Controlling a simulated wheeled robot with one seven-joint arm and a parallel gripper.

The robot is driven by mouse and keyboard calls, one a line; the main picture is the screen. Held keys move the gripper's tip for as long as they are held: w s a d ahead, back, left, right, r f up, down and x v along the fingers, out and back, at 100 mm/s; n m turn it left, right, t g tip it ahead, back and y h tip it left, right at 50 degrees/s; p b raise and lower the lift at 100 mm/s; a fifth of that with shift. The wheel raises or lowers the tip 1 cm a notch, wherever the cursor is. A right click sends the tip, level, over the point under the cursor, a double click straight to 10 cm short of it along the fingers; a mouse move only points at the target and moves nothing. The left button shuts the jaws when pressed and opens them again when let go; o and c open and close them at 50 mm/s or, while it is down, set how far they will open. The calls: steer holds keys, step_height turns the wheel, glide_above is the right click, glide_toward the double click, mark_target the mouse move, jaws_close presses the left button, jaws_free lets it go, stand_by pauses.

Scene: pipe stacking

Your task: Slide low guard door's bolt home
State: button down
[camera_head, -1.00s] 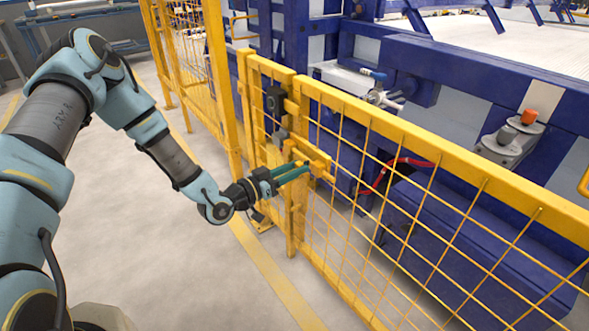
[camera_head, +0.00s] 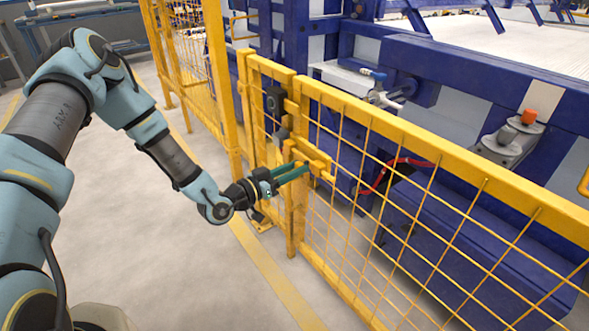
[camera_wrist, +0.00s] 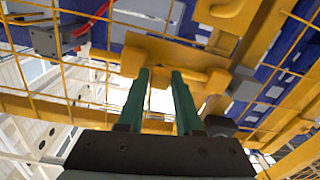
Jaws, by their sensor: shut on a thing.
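The low guard door (camera_head: 268,112) is a yellow mesh panel beside a yellow post. Its yellow bolt (camera_head: 318,160) lies near the top of the post and rail, and it also shows in the wrist view as a rounded yellow bar (camera_wrist: 165,52). My gripper (camera_head: 304,170) reaches it from the left with two green fingers. In the wrist view the fingers (camera_wrist: 160,75) are a little apart, with their tips at the yellow bolt's handle. The gripper is shut on that handle. The fingers partly hide the gripped part, and how far the bolt reaches into its keeper cannot be told.
Yellow mesh fence (camera_head: 420,215) runs to the right, with blue machinery (camera_head: 460,240) and a red hose (camera_head: 375,182) behind it. Dark latch boxes (camera_head: 274,98) sit on the post above the bolt. The grey floor (camera_head: 160,265) on the near side is clear.

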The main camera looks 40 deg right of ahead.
mark_target(294, 152)
steer(key=w+b, duration=0.2)
steer(key=w, duration=0.4)
steer(key=shift+d, duration=0.15)
steer(key=shift+w, duration=0.1)
steer(key=c, duration=0.6)
jaws_free()
steer(key=a+b, duration=0.1)
steer(key=a, duration=0.9)
steer(key=shift+w+a, duration=0.1)
steer(key=shift+a, duration=0.3)
